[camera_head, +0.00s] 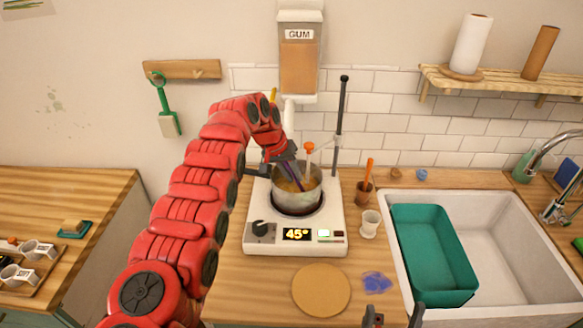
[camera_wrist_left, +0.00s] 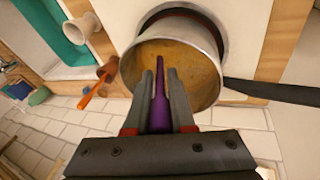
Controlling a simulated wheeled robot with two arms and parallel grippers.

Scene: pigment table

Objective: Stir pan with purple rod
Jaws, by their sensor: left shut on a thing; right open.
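The metal pan (camera_head: 299,201) sits on the white hot plate (camera_head: 255,204), whose display reads 45°. The pan also shows in the left wrist view (camera_wrist_left: 205,50), with yellow-orange contents inside. My left gripper (camera_head: 290,163) is above the pan, shut on the purple rod (camera_wrist_left: 160,108). The rod points down into the pan, its lower end over or in the contents; whether it touches the bottom I cannot tell. My right gripper (camera_head: 395,313) is open and empty at the bottom edge of the head view.
A dark stand (camera_head: 341,120) rises behind the hot plate, and a gum dispenser (camera_head: 300,60) hangs on the wall. A cup with an orange pestle (camera_head: 368,172) and a white cup (camera_head: 369,224) stand right of the plate. A round board (camera_head: 321,290) lies in front. A sink (camera_head: 505,250) holds a green tub (camera_head: 428,250).

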